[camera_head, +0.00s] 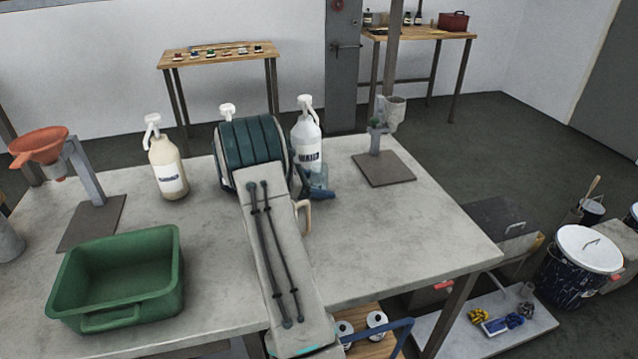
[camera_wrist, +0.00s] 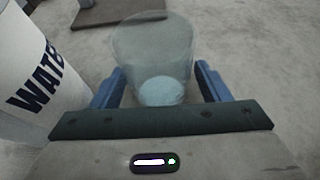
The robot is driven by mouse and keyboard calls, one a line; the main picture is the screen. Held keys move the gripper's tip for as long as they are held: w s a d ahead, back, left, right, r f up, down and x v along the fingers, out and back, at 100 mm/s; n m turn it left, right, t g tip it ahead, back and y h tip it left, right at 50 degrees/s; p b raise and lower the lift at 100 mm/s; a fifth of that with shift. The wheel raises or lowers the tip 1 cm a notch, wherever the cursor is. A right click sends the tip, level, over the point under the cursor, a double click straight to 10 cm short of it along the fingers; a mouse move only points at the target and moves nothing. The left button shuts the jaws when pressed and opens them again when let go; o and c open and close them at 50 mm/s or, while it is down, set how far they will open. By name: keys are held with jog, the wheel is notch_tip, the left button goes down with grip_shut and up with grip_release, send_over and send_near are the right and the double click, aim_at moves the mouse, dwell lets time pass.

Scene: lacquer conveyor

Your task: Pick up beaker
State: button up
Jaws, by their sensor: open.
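The clear glass beaker (camera_wrist: 152,48) stands on the grey table and shows in the wrist view between the two blue fingers of my gripper (camera_wrist: 160,76). The fingers are apart, one on each side of it, and I see small gaps rather than clear contact. In the head view my gripper (camera_head: 318,190) is low over the table, beyond my arm and in front of a white bottle. There the beaker is mostly hidden and hard to make out.
The white water bottle (camera_wrist: 32,75) stands close to the left finger; it also shows in the head view (camera_head: 307,140). A stand on a dark base (camera_head: 385,168) is behind to the right. A cream bottle (camera_head: 167,165) and a green bin (camera_head: 118,280) are left. Table right of my gripper is clear.

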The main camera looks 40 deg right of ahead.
jog(key=c, duration=1.2)
jog(key=shift+o, duration=0.2)
jog(key=shift+r, duration=0.15)
